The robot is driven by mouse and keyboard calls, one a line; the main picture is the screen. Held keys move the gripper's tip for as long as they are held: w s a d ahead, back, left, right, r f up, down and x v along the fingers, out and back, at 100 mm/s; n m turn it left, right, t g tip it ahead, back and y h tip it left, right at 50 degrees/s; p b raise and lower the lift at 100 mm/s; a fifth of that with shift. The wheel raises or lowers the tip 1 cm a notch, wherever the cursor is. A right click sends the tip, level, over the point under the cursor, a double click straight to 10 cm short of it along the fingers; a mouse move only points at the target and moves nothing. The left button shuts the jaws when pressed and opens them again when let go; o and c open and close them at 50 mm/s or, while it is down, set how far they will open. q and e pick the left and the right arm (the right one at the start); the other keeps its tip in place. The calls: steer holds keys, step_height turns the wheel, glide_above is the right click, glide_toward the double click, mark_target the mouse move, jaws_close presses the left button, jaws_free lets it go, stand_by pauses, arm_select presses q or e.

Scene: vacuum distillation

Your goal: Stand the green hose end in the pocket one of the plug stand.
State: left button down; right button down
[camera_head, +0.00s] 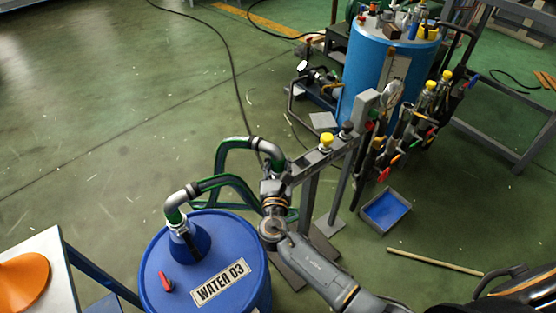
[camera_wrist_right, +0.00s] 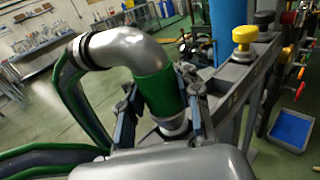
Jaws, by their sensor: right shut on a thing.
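My right gripper (camera_head: 273,176) is shut on the green hose end (camera_head: 268,150). In the right wrist view, its two fingers (camera_wrist_right: 160,103) sit on either side of the green collar, below the grey elbow (camera_wrist_right: 125,48). The grey tip points down, and its lower end is hidden by my gripper. The plug stand (camera_head: 312,160) is a grey rail on posts just right of the gripper, holding a yellow plug (camera_head: 326,141) and a black plug (camera_head: 347,128). I cannot tell whether the tip is in a pocket. My left gripper is out of view.
Several hanging tools (camera_head: 400,135) line the rail's far right. A blue tray (camera_head: 386,209) and a wooden stick (camera_head: 435,262) lie on the floor. Floor at left is clear.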

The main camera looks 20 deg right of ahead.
mark_target(278, 176)
steer(key=shift+f+b, duration=1.25)
steer(key=shift+f, duration=0.3)
steer(key=c, duration=0.8)
jaws_free()
steer(key=shift+c, duration=0.2)
steer(key=shift+f, duration=0.1)
steer(key=v, duration=1.2)
